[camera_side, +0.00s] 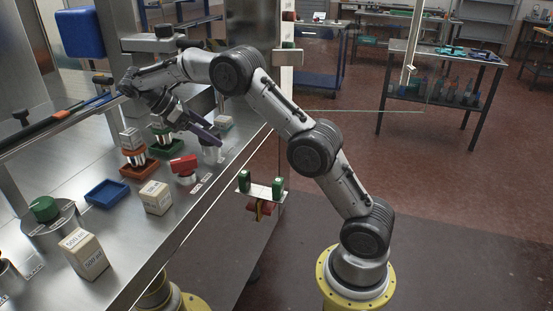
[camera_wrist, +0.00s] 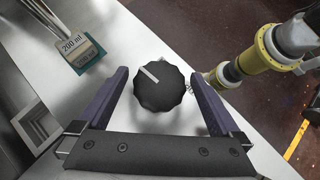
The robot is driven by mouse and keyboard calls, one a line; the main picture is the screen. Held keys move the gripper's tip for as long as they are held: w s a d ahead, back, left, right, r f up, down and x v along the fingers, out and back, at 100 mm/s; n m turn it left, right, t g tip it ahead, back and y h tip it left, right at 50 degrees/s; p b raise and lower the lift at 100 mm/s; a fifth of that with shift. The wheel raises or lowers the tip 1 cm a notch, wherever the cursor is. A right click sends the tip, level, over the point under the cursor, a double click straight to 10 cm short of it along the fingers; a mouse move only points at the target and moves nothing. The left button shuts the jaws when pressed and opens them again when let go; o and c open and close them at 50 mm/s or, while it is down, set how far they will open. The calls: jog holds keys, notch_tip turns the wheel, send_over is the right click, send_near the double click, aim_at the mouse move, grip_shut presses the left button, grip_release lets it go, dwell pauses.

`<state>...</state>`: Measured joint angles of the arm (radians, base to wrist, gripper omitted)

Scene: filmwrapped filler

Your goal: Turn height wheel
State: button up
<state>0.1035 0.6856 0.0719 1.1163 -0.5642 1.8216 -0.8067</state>
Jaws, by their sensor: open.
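A black scalloped wheel (camera_wrist: 158,92) with a white pointer line sits on the steel bench top in the wrist view. Its label is partly hidden and not readable, so I cannot confirm that it is the height wheel. The pointer is toward the upper left. My gripper (camera_wrist: 160,73) is open, with one purple finger on each side of the wheel and visible gaps between. In the side view my gripper (camera_side: 213,138) is tilted down at a silver round mount (camera_side: 212,154) near the bench's front edge. The fingers hide most of the wheel there.
A block marked 200 ml (camera_wrist: 75,46) stands on a teal base beside the wheel. A red handle (camera_side: 184,166), an orange tray (camera_side: 126,172), a green tray (camera_side: 176,152), a blue tray (camera_side: 107,194), a green knob (camera_side: 45,208) and a 500 ml block (camera_side: 83,256) stand along the bench.

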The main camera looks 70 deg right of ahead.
jog(key=n+t+h, duration=0.2)
jog(key=n+t, duration=0.1)
jog(key=n, duration=0.2)
jog(key=n+t+h, duration=0.1)
jog(key=n+t, duration=0.3)
jog(key=n, duration=0.1)
jog(key=v, duration=1.4)
jog(key=s+d+r+m, duration=0.1)
jog(key=s+d+r, duration=0.2)
jog(key=s+r, duration=0.3)
jog(key=s+a+f+m+t+y, duration=0.1)
jog(key=s+a+f+m+y, duration=0.1)
jog(key=s, duration=0.4)
jog(key=s+a+f+m+t+y, duration=0.2)
jog(key=s+a+f+m+y, duration=0.1)
jog(key=s+f+m, duration=0.2)
jog(key=s+a+f+m+t+y, duration=0.2)
jog(key=s+f+m+y, duration=0.1)
jog(key=s, duration=0.6)
jog(key=shift+s+a+f+m, duration=0.2)
jog(key=shift+s+f+m, duration=0.05)
jog(key=shift+f+m, duration=0.4)
jog(key=shift+n, duration=0.25)
